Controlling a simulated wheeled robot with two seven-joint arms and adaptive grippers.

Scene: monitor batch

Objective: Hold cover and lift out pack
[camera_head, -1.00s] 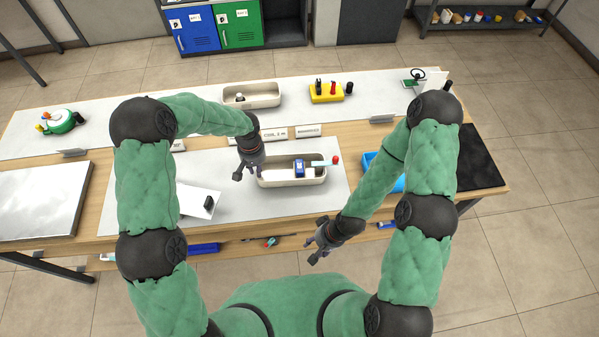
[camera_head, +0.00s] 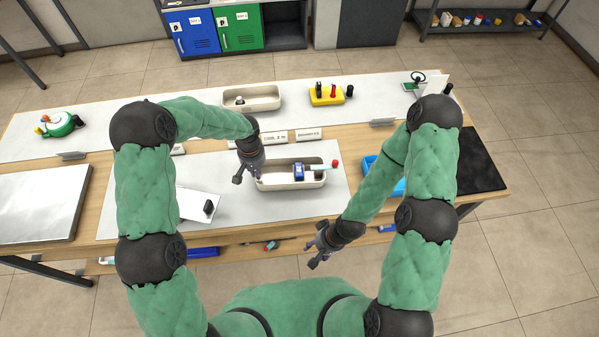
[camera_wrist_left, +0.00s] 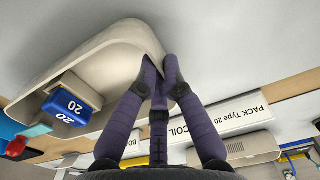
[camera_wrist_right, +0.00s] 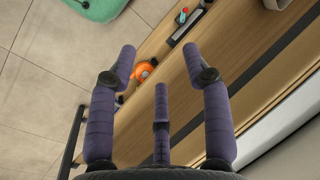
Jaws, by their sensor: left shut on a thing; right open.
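A blue pack marked 20 (camera_head: 299,172) sits in a cream tray (camera_head: 291,184) on the bench, with a pale blue strip and a red knob at its right. The pack also shows in the left wrist view (camera_wrist_left: 72,105). My left gripper (camera_head: 248,178) is at the tray's left end. Its fingers (camera_wrist_left: 160,62) are closed together on the tray's rim (camera_wrist_left: 122,36). A white panel with a black handle (camera_head: 196,204), possibly the cover, lies on the mat left of the tray. My right gripper (camera_head: 316,255) is open and empty, in front of the bench edge.
Another cream tray (camera_head: 251,98) and a yellow holder (camera_head: 327,95) stand behind. A blue bin (camera_head: 370,165) is partly hidden behind my right arm. A metal plate (camera_head: 40,200) lies at the left, a black mat (camera_head: 478,160) at the right. Labels stand behind the front tray.

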